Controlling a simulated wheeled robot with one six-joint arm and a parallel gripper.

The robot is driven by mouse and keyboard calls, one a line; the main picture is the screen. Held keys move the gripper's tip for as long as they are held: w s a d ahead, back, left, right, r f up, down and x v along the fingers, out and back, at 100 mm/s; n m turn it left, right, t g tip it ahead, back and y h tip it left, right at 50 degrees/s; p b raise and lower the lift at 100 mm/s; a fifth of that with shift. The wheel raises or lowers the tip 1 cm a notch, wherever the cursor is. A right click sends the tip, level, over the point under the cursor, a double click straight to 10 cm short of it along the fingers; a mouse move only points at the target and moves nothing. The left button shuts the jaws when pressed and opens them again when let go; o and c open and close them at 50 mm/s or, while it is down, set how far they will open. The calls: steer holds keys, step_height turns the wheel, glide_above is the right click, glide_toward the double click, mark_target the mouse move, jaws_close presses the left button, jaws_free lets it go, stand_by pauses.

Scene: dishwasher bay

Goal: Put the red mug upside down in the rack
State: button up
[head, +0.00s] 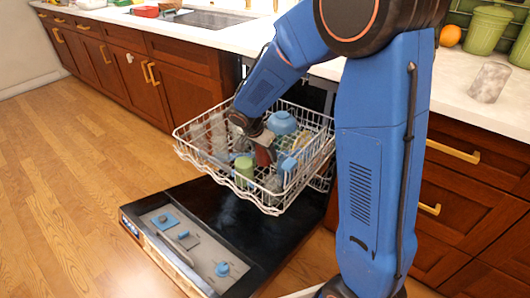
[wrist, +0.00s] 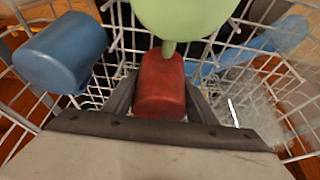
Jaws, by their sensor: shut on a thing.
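The red mug (wrist: 160,84) sits between my gripper's fingers (wrist: 158,92) in the wrist view. My gripper (head: 262,146) is shut on it, inside the outline of the white wire rack (head: 238,192). In the head view only a small dark red part of the mug (head: 264,157) shows below my gripper. I cannot tell whether the mug touches the rack's wires, or which way its mouth faces.
The rack holds a blue bowl (head: 282,122), a green cup (head: 244,171), a blue cup (wrist: 62,52) and clear glasses (head: 207,138). A light green rounded dish (wrist: 186,16) is close beyond the mug. The open dishwasher door (head: 205,222) lies below. A glass (head: 489,82) stands on the right counter.

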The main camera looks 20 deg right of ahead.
steer(key=shift+f, duration=0.45)
steer(key=o, duration=1.1)
